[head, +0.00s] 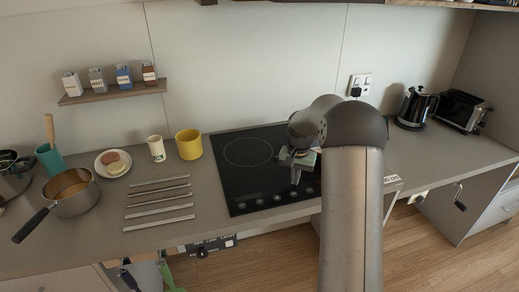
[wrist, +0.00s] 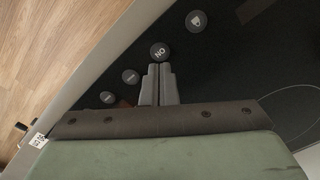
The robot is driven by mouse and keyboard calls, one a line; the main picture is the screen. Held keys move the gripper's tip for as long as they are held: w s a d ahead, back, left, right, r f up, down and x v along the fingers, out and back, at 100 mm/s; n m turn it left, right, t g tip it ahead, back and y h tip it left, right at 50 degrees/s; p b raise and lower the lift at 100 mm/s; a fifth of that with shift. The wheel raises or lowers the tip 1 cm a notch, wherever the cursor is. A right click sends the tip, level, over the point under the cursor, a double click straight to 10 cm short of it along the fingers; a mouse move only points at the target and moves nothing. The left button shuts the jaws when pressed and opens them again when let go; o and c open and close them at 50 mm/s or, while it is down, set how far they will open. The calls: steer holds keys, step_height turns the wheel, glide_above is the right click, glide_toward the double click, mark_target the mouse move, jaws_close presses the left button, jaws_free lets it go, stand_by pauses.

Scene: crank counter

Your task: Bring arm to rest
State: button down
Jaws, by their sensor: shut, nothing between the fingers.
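My gripper (head: 295,182) hangs over the front right part of the black cooktop (head: 240,180) in the head view, with my arm coming in from the lower right. In the wrist view my gripper (wrist: 158,68) has its two fingers together, with nothing between them. The fingertips point at a round dark knob marked "ON" (wrist: 160,51) and lie right beside it in the picture. I cannot tell whether they touch it. More round knobs (wrist: 196,21) sit along the cooktop's front edge.
Left of the cooktop are metal bars (head: 160,205), a yellow mug (head: 189,144), a white cup (head: 156,148), a plate (head: 103,163) and a saucepan (head: 73,195). A kettle (head: 416,108) and toaster (head: 461,112) stand at the back right.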

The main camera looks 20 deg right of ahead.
steer(key=s+a+r+n, duration=0.2)
steer(key=s+a+r, duration=0.35)
steer(key=s, duration=0.25)
steer(key=s+a+r+n, duration=0.2)
steer(key=s+a+r, duration=0.3)
steer(key=s+a, duration=0.15)
steer(key=s+a+n, duration=0.1)
steer(key=s+a, duration=0.1)
steer(key=s, duration=0.7)
steer(key=s+a+f+n+t, duration=0.1)
steer(key=s+a+n, duration=0.1)
steer(key=s, duration=0.8)
steer(key=shift+s+a+f, duration=0.15)
steer(key=shift+a, duration=0.45)
